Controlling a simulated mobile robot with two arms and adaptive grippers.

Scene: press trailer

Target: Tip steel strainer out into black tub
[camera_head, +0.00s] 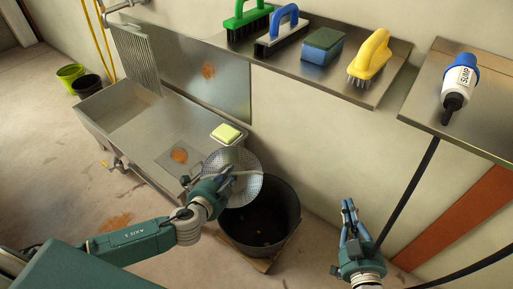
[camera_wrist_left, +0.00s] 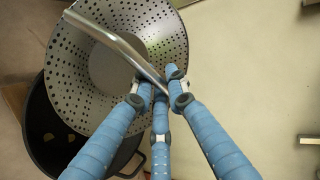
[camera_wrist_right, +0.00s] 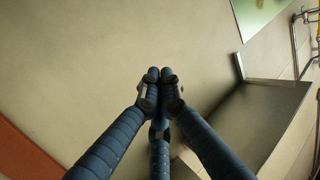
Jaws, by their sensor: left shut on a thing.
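The steel strainer (camera_head: 246,180) is a round perforated bowl with a bar handle (camera_wrist_left: 115,40). It hangs tilted over the left back part of the black tub (camera_head: 283,212), and its holed face shows in the head view. My left gripper (camera_head: 224,181) is shut on the handle. In the left wrist view the strainer (camera_wrist_left: 165,22) covers part of the tub (camera_wrist_left: 40,115). I see nothing lying in the visible part of the strainer. A few small pale bits show on the tub's floor. My right gripper (camera_head: 348,208) is shut and empty, right of the tub.
A wall shelf (camera_head: 385,88) holds brushes and a blue-green block. Another shelf (camera_head: 420,100) carries a white bottle (camera_head: 459,78). The tub stands on a wooden base (camera_head: 262,264).

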